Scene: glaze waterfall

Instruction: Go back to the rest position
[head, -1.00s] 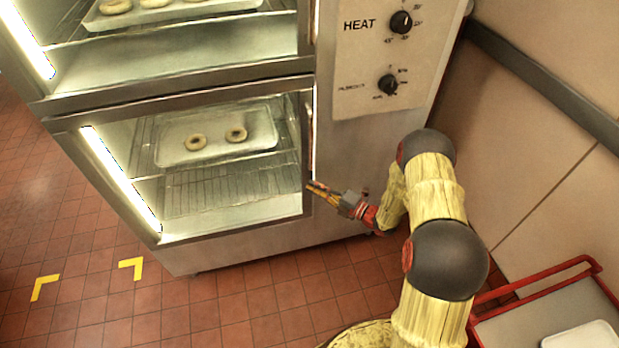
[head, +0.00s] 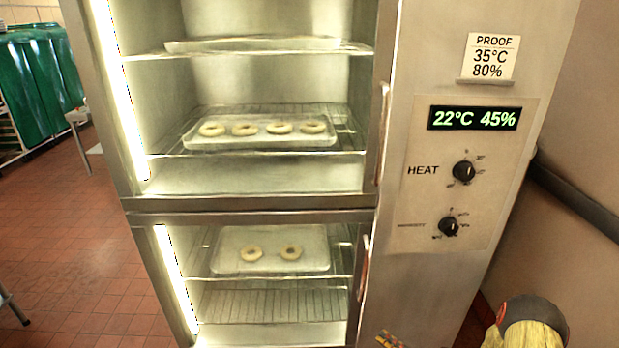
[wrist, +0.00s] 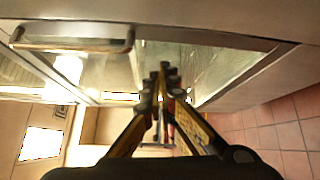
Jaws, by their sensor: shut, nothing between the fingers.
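My gripper (wrist: 167,78) is shut and empty in the wrist view, its black and yellow fingers together in front of the cabinet. In the head view only the tips of my gripper (head: 390,340) show at the bottom edge, by the lower door's right side. A part of my arm (head: 532,322) shows at bottom right. The steel proofing cabinet (head: 250,203) fills the middle of the head view, both glass doors appearing closed. In the wrist view a door handle (wrist: 72,44) lies at upper left of the fingers, apart from them.
An upper tray (head: 262,139) holds several dough rings; a lower tray (head: 270,262) holds two. The panel display (head: 473,118) reads 22°C 45%, above the heat knob (head: 464,171). A wall rail (head: 580,205) runs at right. Tiled floor (head: 60,250) is open at left.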

